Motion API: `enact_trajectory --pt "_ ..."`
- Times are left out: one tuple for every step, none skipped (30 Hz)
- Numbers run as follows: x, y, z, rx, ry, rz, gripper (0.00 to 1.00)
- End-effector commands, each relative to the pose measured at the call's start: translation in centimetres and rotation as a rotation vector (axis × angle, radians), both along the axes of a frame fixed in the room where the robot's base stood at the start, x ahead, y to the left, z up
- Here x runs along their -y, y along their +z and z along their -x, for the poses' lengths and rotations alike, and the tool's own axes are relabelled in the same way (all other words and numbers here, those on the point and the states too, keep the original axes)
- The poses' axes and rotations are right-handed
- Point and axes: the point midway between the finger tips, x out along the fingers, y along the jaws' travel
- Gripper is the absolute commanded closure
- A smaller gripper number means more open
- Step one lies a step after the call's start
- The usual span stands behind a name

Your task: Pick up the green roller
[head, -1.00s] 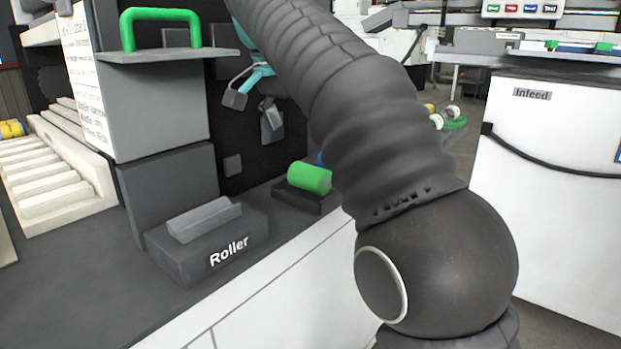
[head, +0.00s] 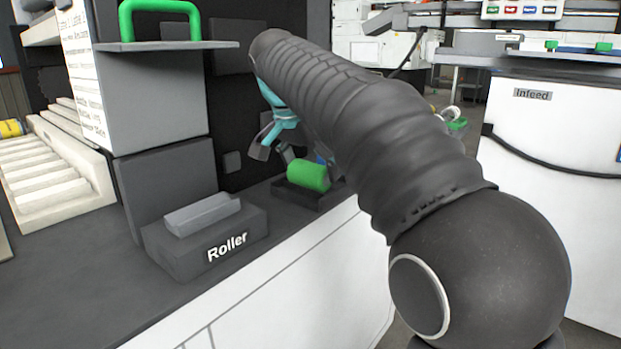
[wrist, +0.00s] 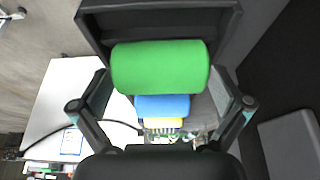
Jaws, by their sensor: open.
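The green roller (head: 308,175) rests in a dark holder (head: 296,194) on the dark counter. In the wrist view the green roller (wrist: 160,67) lies across the upper middle, in front of the dark holder (wrist: 92,22). My gripper (head: 272,152) is close to the roller at its left and above in the head view. In the wrist view my gripper (wrist: 161,100) is open, with one finger near each end of the roller and nothing held. My arm hides part of the area right of the roller.
A dark block labelled Roller (head: 212,243) stands on the counter, front left. A grey box with a shelf and green handle (head: 160,10) rises behind it. A blue roller (wrist: 162,106) and a yellow one (wrist: 163,123) show beyond the green roller. A white Infeed cabinet (head: 550,180) stands right.

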Motion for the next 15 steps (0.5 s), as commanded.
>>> enact_trajectory --pt "0.01 0.0 0.0 0.0 0.0 0.0 0.0" --pt "0.0 0.01 0.0 0.0 0.0 0.0 0.0" --pt "0.0 0.02 0.0 0.0 0.0 0.0 0.0" --pt "0.0 0.02 0.0 0.0 0.0 0.0 0.0" --pt "0.0 0.02 0.0 0.0 0.0 0.0 0.0" --pt "0.0 0.02 0.0 0.0 0.0 0.0 0.07" --pt "0.0 0.02 0.0 0.0 0.0 0.0 0.15" --pt "0.0 0.02 0.01 0.0 0.0 0.0 0.22" --pt "0.0 0.02 0.01 0.0 0.0 0.0 0.32" --pt "0.0 0.02 0.01 0.0 0.0 0.0 0.4" --pt "0.0 0.01 0.0 0.0 0.0 0.0 0.47" --pt "0.0 0.0 0.0 0.0 0.0 0.0 0.57" --pt "0.0 -0.01 0.0 -0.001 0.0 0.0 0.58" --pt "0.01 0.03 0.0 0.0 0.0 0.0 0.58" --pt "0.02 0.02 -0.01 -0.001 0.0 0.001 0.58"
